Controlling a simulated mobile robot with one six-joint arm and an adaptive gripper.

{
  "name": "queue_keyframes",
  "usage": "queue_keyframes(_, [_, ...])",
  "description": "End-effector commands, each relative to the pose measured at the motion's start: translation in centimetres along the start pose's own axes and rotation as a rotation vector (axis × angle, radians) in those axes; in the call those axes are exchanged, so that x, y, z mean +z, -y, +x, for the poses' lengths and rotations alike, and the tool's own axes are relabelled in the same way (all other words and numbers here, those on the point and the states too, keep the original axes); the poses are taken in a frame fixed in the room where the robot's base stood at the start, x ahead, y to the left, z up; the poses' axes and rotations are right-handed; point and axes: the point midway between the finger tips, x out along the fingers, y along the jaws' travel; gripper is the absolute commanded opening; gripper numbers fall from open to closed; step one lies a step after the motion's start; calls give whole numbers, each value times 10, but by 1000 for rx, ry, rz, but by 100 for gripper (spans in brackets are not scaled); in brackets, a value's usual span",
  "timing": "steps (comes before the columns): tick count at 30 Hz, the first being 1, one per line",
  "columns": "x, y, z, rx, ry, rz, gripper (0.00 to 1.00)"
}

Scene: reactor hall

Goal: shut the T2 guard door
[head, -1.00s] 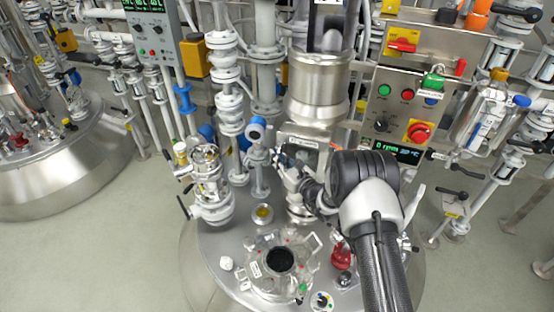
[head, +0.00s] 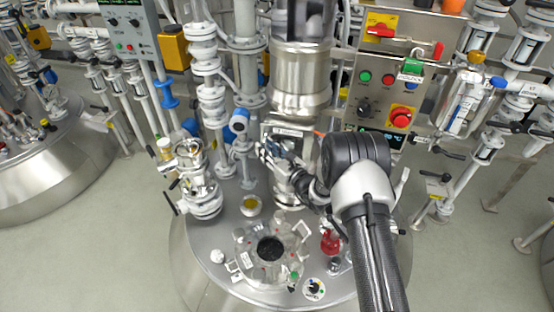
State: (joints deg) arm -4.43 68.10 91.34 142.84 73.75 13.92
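The likely T2 guard door is a grey metal panel with a pale label strip (head: 289,130), below the steel drive housing of the middle vessel. Its edges and hinge are too small to make out, and I cannot tell how far it stands open. My gripper (head: 266,152) is at the lower left of this panel, in front of the drive shaft area. My arm reaches to it from the lower right. The fingers are small and merge with the metal behind, so I cannot tell whether they touch the panel or hold anything.
The steel drive housing (head: 300,80) stands above. A control panel (head: 392,105) with buttons and a red knob is at right. A valve assembly (head: 196,180) stands left. The round port (head: 270,249) and a red fitting (head: 331,241) sit on the vessel lid. Floor is clear at left.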

Motion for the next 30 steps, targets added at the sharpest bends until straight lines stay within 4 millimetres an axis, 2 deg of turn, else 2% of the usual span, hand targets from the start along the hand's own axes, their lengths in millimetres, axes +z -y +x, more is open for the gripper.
queue_keyframes(6, [-1,1,-49,-2,-4,2,28])
queue_keyframes(13, [-2,0,-86,0,-5,1,28])
queue_keyframes(18, [-2,-2,-96,3,-5,1,28])
queue_keyframes(30, [-2,-2,-97,4,-6,1,28])
